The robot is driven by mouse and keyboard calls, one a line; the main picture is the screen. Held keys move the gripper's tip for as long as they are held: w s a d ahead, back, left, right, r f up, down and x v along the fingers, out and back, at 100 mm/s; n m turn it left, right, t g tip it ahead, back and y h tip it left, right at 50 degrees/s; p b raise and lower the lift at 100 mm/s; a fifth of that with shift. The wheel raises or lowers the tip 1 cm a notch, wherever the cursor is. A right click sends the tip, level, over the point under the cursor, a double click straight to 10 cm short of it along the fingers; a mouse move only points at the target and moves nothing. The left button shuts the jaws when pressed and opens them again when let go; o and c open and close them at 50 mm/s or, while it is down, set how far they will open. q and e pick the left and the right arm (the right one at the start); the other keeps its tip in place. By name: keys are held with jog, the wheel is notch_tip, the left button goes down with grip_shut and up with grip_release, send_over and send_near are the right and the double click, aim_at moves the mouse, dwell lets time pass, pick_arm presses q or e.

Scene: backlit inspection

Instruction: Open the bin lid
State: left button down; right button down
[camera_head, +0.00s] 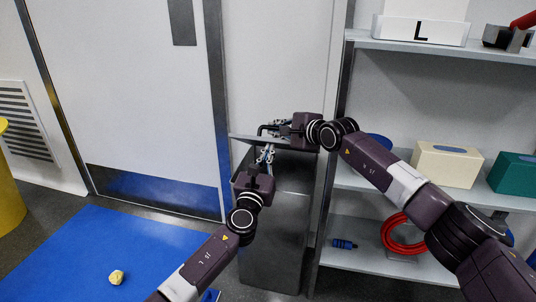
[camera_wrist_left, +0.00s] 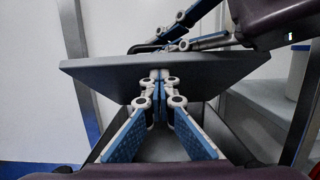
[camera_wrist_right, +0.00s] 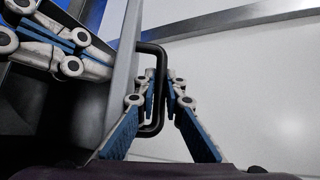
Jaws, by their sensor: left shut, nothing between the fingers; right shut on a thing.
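The grey metal bin (camera_head: 272,235) stands between the door and the shelves. Its lid (camera_head: 240,139) is partly raised, with an open gap beneath it; the lid also shows in the left wrist view (camera_wrist_left: 105,72). My right gripper (camera_head: 273,128) is shut on the black bar handle (camera_wrist_right: 160,50) on the lid's outer face. My left gripper (camera_head: 267,152) is shut and empty below the lid. Its fingertips (camera_wrist_left: 160,88) are at the lid's underside, close to or touching it; I cannot tell which. Part of the bin's opening shows under them.
Right of the bin, grey shelves (camera_head: 375,180) hold a cream box (camera_head: 447,164), a green box (camera_head: 515,175) and a red coil (camera_head: 397,232). A crumpled yellowish ball (camera_head: 116,277) lies on the blue mat (camera_head: 75,260). The door (camera_head: 135,90) is behind, to the left.

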jog(key=c, duration=2.3)
grip_release()
jog(key=shift+w+d+r, duration=0.2)
jog(key=shift+r, duration=0.35)
jog(key=shift+f, duration=0.1)
jog(key=shift+s+a+f, duration=0.1)
jog(key=shift+a+f, duration=0.05)
jog(key=shift+f, duration=0.1)
